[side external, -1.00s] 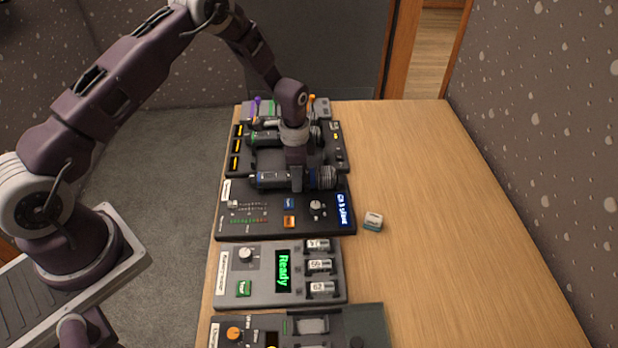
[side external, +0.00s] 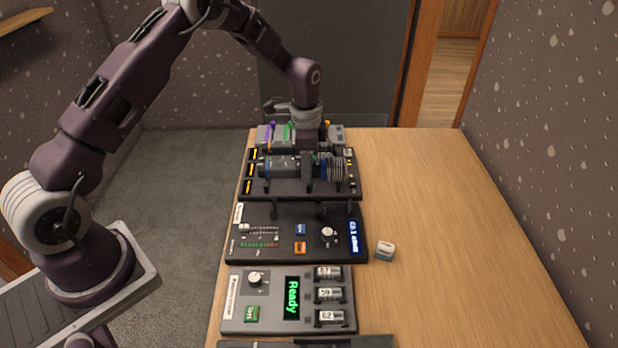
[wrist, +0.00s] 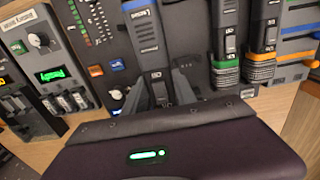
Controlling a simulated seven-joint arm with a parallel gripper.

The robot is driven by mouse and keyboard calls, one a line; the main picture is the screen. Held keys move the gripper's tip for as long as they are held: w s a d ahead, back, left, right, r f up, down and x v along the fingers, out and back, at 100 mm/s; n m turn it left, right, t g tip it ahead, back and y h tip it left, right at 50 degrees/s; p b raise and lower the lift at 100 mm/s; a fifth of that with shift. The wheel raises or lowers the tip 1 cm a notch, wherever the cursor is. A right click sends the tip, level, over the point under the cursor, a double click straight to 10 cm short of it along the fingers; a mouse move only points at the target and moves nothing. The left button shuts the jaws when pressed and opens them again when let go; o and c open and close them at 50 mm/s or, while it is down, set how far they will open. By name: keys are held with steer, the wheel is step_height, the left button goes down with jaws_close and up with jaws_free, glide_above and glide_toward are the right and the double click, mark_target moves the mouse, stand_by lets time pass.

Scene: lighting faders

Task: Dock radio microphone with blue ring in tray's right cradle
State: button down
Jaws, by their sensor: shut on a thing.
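The radio microphone with the blue ring (side external: 278,167) lies level across my gripper (side external: 308,172), which is shut on its body. In the side view it is over the near part of the dark tray (side external: 290,191), with its ribbed head to the right. In the wrist view the same microphone (wrist: 143,32) runs between my fingers (wrist: 160,92). Microphones with a green ring (wrist: 228,42) and an orange ring (wrist: 263,42) lie beside it there. The cradle below the held microphone is mostly hidden, and I cannot tell whether the two touch.
A black fader console (side external: 270,250) with empty upright supports stands in front of the tray. A grey unit reading "Ready" (side external: 265,285) is nearer. A small white and teal block (side external: 384,250) sits right of the console. The right side of the table is clear.

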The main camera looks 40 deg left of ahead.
glide_above(300, 187)
step_height(300, 187, down, 2)
steer(key=shift+f, duration=2.8)
steer(key=shift+f, duration=0.5)
steer(key=c, duration=0.9)
jaws_free()
steer(key=shift+a, duration=0.1)
steer(key=c, duration=0.4)
steer(key=shift+r, duration=3)
